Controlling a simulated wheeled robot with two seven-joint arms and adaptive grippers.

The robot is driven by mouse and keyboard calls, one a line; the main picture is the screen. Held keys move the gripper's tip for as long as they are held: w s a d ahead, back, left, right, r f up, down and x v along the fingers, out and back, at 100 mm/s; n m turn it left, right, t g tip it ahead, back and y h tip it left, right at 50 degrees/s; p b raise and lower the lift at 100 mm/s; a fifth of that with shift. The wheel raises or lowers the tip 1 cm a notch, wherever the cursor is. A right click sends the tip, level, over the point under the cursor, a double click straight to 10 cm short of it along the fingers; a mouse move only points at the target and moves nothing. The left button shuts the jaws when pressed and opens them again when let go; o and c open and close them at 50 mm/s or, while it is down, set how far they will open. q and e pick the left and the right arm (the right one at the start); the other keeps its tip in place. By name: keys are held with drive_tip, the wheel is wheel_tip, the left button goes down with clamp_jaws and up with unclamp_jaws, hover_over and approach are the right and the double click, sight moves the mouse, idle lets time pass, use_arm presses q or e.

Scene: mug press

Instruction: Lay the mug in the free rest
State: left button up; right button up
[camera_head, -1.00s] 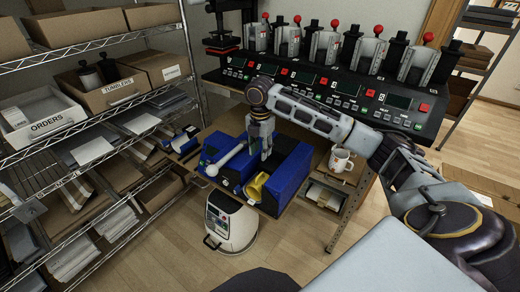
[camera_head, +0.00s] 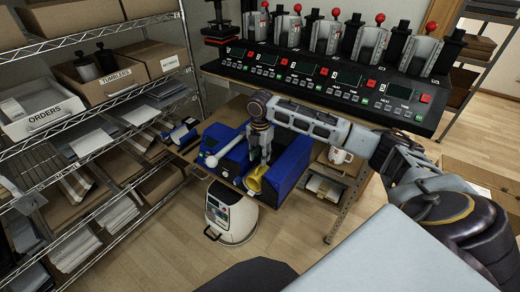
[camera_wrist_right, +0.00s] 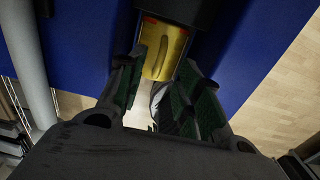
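A yellow piece (camera_head: 254,181) sits at the front of the blue machine (camera_head: 290,162) on the small table; I cannot tell whether it is a mug. In the right wrist view the yellow piece (camera_wrist_right: 163,48) lies just beyond my fingertips, with a curved ridge or handle on it. My right gripper (camera_head: 260,160) hangs above it, fingers pointing down; its fingers (camera_wrist_right: 165,95) are apart with nothing clearly held between them. A white mug (camera_head: 339,156) with an orange mark stands on the table to the right. My left gripper is out of view.
A black console (camera_head: 330,85) with several grey holders and red knobs runs behind. Wire shelving (camera_head: 100,150) with boxes stands left. A white canister (camera_head: 230,212) is on the floor.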

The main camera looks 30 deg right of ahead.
sight(260, 167)
wheel_tip(260, 167, down, 4)
drive_tip(key=shift+f, duration=0.85)
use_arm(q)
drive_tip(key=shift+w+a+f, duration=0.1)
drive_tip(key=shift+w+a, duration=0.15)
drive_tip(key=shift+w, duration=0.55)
use_arm(e)
drive_tip(key=shift+f, duration=0.35)
drive_tip(key=shift+c, duration=0.3)
clamp_jaws()
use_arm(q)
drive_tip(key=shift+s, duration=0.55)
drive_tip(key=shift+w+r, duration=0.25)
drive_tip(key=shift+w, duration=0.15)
use_arm(e)
drive_tip(key=shift+r, duration=0.1)
use_arm(q)
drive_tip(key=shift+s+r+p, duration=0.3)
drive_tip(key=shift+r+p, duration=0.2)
drive_tip(key=shift+p, duration=0.1)
use_arm(e)
drive_tip(key=shift+r, duration=0.1)
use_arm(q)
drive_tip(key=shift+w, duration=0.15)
